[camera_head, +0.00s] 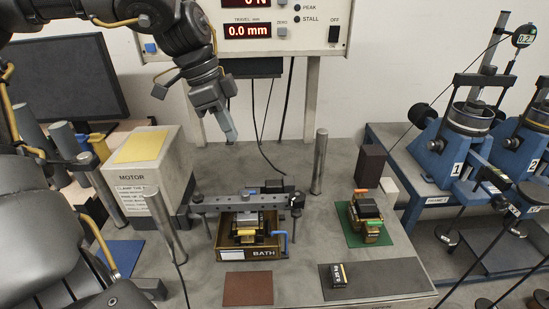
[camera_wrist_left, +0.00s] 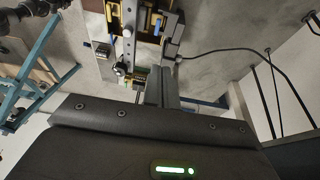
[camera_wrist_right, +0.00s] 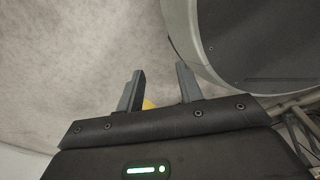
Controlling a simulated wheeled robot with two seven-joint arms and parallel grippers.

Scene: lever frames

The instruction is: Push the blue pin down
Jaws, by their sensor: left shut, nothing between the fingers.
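A small blue piece (camera_head: 249,190) lies at the top of the grey perforated bar (camera_head: 225,203) in the head view; I cannot tell if it is the pin. A blue piece (camera_wrist_left: 157,25) also shows beside the bar (camera_wrist_left: 129,45) in the left wrist view. My left gripper (camera_head: 231,135) is shut and empty, pointing down above and behind the bar, apart from it. My right gripper (camera_wrist_right: 158,72) is open and empty, seen only in its own wrist view.
A motor box (camera_head: 150,170) stands left of the bar and two metal posts (camera_head: 319,162) (camera_head: 165,222) rise from the table. A green mat with a dark block on it (camera_head: 366,218) lies to the right. A readout panel (camera_head: 283,25) hangs behind.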

